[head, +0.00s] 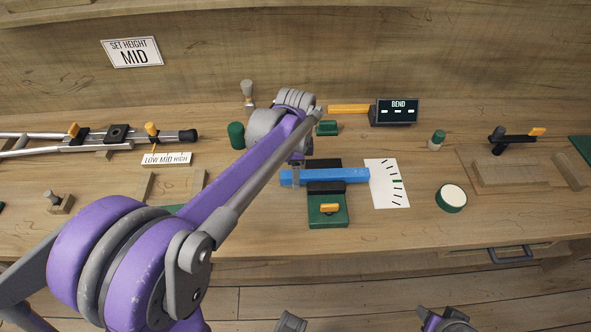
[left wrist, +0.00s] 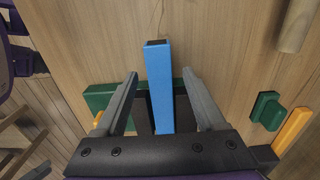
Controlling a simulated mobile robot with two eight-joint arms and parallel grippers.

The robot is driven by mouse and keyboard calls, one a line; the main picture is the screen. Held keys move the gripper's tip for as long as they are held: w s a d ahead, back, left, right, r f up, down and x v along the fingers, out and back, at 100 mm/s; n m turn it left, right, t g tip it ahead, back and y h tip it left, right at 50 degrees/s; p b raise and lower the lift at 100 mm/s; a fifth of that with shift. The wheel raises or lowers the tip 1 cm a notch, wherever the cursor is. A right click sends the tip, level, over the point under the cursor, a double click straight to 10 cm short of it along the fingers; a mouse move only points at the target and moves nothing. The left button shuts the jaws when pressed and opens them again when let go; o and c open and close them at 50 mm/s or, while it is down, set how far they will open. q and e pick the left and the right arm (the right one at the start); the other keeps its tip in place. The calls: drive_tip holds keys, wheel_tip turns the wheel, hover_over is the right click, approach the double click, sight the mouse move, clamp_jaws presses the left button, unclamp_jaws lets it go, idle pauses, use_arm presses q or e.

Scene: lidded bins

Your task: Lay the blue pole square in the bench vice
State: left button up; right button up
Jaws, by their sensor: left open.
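The blue pole (head: 335,176) lies across the bench vice (head: 328,215), which has a green base, black jaws and a yellow handle. In the head view the pole runs left to right, with black jaw parts above and below it. My left gripper (head: 293,172) is at the pole's left end, partly hidden by my arm. In the left wrist view its open fingers (left wrist: 162,88) stand either side of the blue pole (left wrist: 160,85), with visible gaps. The vice (left wrist: 100,97) shows behind the fingers. I cannot make out my right gripper's fingers.
A white card with angle ticks (head: 388,184) lies right of the pole. A BEND display (head: 397,111) with a yellow bar stands behind. A round white-topped tin (head: 451,198) sits to the right. A metal-tube fixture (head: 100,140) lies left. Bench between card and tin is clear.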

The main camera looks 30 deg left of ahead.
use_arm(q)
drive_tip(key=shift+r, duration=0.1)
wheel_tip(320, 180, up, 11)
drive_tip(key=p, duration=0.1)
drive_tip(key=s+d+f+n+t+p, duration=0.2)
drive_tip(key=s+d+n, duration=0.1)
drive_tip(key=s+n, duration=0.2)
drive_tip(key=s+d+f+n+t+p, duration=0.3)
drive_tip(key=s+n, duration=0.3)
drive_tip(key=s, duration=0.4)
drive_tip(key=shift+s+d+f+n+p, duration=0.3)
drive_tip(key=shift+d+f+p, duration=0.05)
drive_tip(key=shift+d, duration=0.05)
idle(0.6)
